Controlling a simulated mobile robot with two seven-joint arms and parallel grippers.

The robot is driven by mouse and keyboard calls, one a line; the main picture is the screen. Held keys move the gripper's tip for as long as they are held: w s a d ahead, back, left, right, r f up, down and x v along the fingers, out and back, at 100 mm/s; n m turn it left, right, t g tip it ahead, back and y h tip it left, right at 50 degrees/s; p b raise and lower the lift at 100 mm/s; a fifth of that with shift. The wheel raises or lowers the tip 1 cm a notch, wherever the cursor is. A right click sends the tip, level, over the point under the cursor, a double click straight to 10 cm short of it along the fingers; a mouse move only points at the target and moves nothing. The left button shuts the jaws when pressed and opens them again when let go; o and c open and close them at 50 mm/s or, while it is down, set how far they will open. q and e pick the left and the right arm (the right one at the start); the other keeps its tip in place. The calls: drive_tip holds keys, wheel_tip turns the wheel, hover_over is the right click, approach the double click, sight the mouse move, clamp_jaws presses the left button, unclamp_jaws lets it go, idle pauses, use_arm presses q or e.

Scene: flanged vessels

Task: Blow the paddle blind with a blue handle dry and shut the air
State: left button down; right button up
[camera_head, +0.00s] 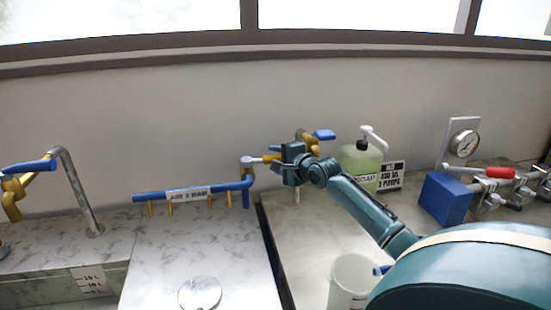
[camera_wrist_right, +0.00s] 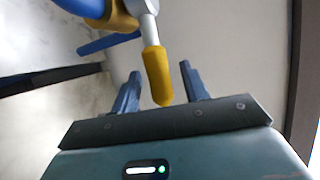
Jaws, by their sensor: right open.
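The blue air pipe (camera_head: 220,191) lies over the marble counter, with several thin yellow nozzles below and a label on it. At its right end is the valve's yellow-tipped lever (camera_head: 268,159). My right gripper (camera_head: 277,165) is at this lever. In the right wrist view, its fingers (camera_wrist_right: 158,78) are open, with the yellow lever tip (camera_wrist_right: 157,75) between them and no clear grip on it. A blue handle-like piece (camera_head: 381,270) shows beside the white tub, partly hidden by my arm; I cannot tell whether it belongs to the paddle blind. My left gripper is not in view.
A round pale disc (camera_head: 200,293) lies on the front counter. A soap bottle (camera_head: 362,165), blue block (camera_head: 446,199) and white tub (camera_head: 350,285) stand right. A gauge (camera_head: 464,143) and red-handled valve (camera_head: 498,173) are farther right. A blue-handled tap (camera_head: 30,168) is left.

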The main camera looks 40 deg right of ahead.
drive_tip(key=shift+w, duration=0.25)
drive_tip(key=shift+c, duration=0.5)
clamp_jaws()
